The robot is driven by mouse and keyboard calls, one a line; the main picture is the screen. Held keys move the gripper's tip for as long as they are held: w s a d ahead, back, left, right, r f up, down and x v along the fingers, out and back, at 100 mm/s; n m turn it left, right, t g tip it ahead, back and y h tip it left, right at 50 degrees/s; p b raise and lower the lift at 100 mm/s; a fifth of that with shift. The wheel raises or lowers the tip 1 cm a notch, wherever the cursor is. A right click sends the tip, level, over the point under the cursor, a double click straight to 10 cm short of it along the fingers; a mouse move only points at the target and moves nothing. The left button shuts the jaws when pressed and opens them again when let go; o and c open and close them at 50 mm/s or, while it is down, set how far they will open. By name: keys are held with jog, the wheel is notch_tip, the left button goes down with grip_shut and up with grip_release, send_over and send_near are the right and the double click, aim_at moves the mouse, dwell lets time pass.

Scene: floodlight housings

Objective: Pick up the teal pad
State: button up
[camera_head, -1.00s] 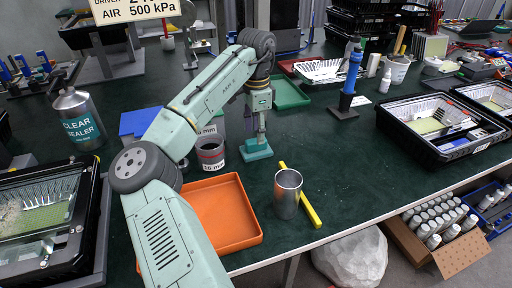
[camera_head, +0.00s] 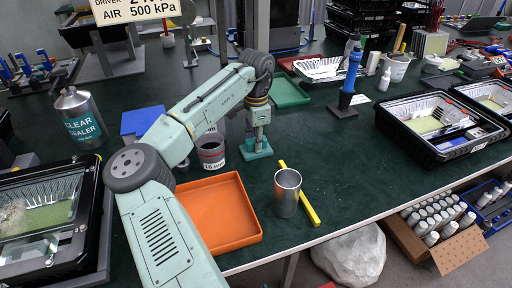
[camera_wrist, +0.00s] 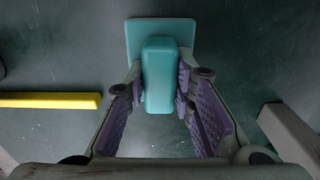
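The teal pad (camera_head: 248,153) lies flat on the dark green table in the head view, a flat plate with a raised block on top. My gripper (camera_head: 259,138) points down right above it. In the wrist view the pad's plate (camera_wrist: 134,38) shows at the top, with its rounded block between my gripper's purple-lined fingers (camera_wrist: 160,85). The fingers stand one on each side of the block, very close to it. A slim gap seems to remain at the left finger; contact on the right side is hard to judge.
A grey cup (camera_head: 210,153) stands left of the pad. An orange tray (camera_head: 229,246) and a metal cup (camera_head: 287,194) beside a yellow bar (camera_head: 311,213) are in front. A green tray (camera_head: 290,91) lies behind. The table right of the pad is clear.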

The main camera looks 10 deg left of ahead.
grip_shut()
notch_tip(320, 180, up, 10)
jog(key=shift+b, duration=0.85)
grip_release()
jog(key=c, duration=0.4)
jog(key=shift+c, duration=0.2)
jog(key=shift+d, duration=0.1)
